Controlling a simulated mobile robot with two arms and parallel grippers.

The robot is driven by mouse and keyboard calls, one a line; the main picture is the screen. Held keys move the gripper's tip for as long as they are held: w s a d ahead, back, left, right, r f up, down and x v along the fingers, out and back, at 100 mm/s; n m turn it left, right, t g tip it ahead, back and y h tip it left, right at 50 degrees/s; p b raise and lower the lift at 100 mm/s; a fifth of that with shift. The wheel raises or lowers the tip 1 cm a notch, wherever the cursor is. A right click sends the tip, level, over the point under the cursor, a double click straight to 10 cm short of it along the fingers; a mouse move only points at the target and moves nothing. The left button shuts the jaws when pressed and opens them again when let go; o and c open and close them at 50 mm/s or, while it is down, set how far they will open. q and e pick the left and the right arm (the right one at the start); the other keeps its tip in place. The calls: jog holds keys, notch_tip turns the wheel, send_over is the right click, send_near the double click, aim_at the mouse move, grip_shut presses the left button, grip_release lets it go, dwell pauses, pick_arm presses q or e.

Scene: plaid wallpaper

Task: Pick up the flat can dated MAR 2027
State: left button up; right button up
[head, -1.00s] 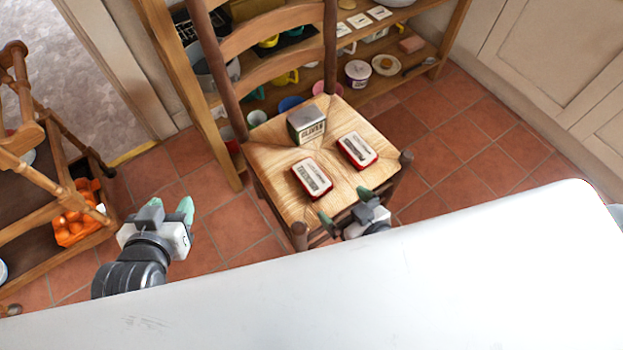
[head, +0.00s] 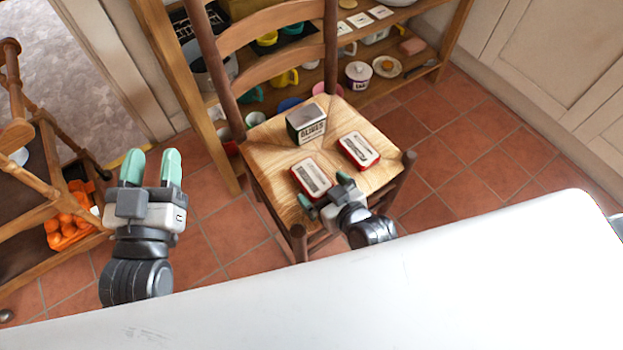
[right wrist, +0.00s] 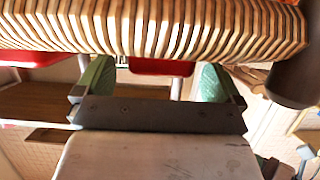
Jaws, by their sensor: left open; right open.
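Two flat red-rimmed cans with pale printed tops lie on a woven chair seat (head: 282,158): the left flat can (head: 316,176) and the right flat can (head: 358,151). Their dates are too small to read. My right gripper (head: 325,191) is open and empty at the seat's front edge, just in front of the left can and partly covering its near end. In the right wrist view, a red can edge (right wrist: 160,67) shows between the open fingers (right wrist: 152,85). More red (right wrist: 30,58) shows at the left. My left gripper (head: 151,168) is open and empty, left of the chair above the floor.
A taller olives tin (head: 305,124) stands at the back of the seat. The wooden chair back (head: 275,30) rises behind it. Shelves with crockery (head: 400,80) stand beyond. Tiled floor (head: 470,150) at right is clear.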

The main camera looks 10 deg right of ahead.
pick_arm(q)
jog(key=shift+s+d+r+t, duration=0.1)
jog(key=shift+r+t, duration=0.4)
jog(key=shift+r, duration=0.05)
pick_arm(e)
jog(key=shift+w+a+f, duration=0.15)
jog(key=shift+w+f, duration=0.05)
jog(key=shift+w, duration=0.15)
jog(key=c, duration=1.1)
jog(key=shift+r, duration=0.15)
